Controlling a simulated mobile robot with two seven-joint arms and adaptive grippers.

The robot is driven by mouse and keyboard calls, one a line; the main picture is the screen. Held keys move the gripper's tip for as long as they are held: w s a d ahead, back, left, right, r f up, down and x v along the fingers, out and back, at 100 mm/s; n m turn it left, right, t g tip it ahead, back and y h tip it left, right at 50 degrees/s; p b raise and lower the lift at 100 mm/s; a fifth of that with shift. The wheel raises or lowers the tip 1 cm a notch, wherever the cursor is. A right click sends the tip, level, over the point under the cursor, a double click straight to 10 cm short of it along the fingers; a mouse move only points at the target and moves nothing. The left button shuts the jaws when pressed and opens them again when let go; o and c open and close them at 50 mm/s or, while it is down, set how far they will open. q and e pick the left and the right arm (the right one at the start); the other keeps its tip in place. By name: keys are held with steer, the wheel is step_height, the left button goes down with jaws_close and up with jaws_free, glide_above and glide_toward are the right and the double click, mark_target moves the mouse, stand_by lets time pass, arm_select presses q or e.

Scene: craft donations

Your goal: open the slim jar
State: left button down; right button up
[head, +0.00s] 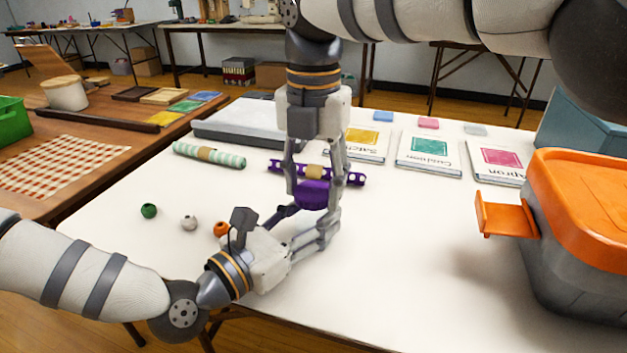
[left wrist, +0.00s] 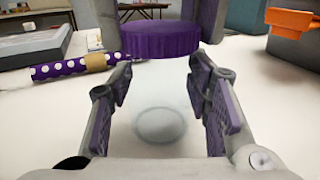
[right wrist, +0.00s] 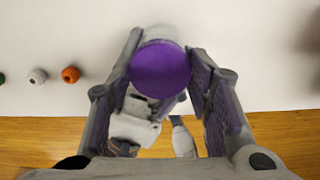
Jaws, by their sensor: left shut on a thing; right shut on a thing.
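The slim jar has a clear body (left wrist: 160,125) and a round purple lid (head: 313,194). The jar stands upright over the white table, and the lid shows from above in the right wrist view (right wrist: 160,68). My right gripper (head: 314,188) comes down from above, shut on the lid. My left gripper (head: 308,222) reaches in from the lower left, shut around the clear body below the lid. In the head view the body is mostly hidden by fingers. I cannot tell whether the lid is seated or slightly raised.
A purple dotted roll (head: 348,178) lies just behind the jar, a green striped roll (head: 225,159) further left. Green, white and orange beads (head: 220,229) lie left. Pattern packets (head: 432,151) lie behind. An orange-lidded bin (head: 585,265) stands right. The front right tabletop is clear.

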mark_target(314, 190)
steer(key=shift+r, duration=0.15)
stand_by(0.6)
steer(key=shift+r, duration=0.95)
steer(key=shift+r, duration=0.1)
steer(key=shift+r, duration=1.95)
arm_select(q)
steer(key=c, duration=0.8)
jaws_free()
steer(key=shift+o, duration=0.2)
